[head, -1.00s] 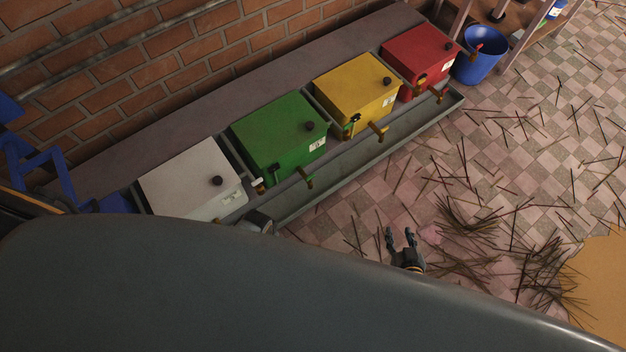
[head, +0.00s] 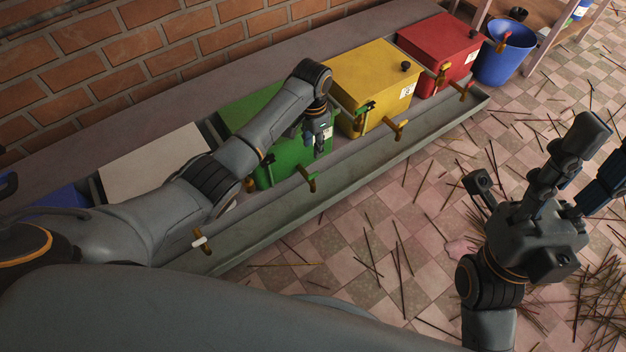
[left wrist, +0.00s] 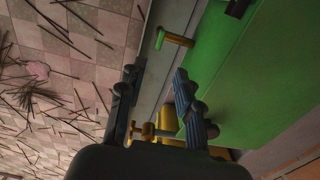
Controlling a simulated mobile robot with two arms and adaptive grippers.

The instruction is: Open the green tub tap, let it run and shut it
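The green tub (head: 287,155) stands in the row, partly hidden behind my left arm. In the head view its front tap (head: 308,178) is brass with some green and sticks out over the trough. My left gripper (head: 317,143) points down near the tub's front right corner, above and behind that tap. In the left wrist view the two fingers of the gripper (left wrist: 157,78) are apart with nothing between them. The tap (left wrist: 175,39) shows beyond the fingertips, beside the green tub wall (left wrist: 255,80). My right gripper (head: 602,155) is over the floor at right, its fingers apart and empty.
A white tub (head: 155,165), a yellow tub (head: 375,75) and a red tub (head: 438,48) stand in the same row. A grey trough (head: 345,185) runs in front. A blue bucket (head: 503,55) stands beyond the red tub. Sticks lie scattered on the tiled floor.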

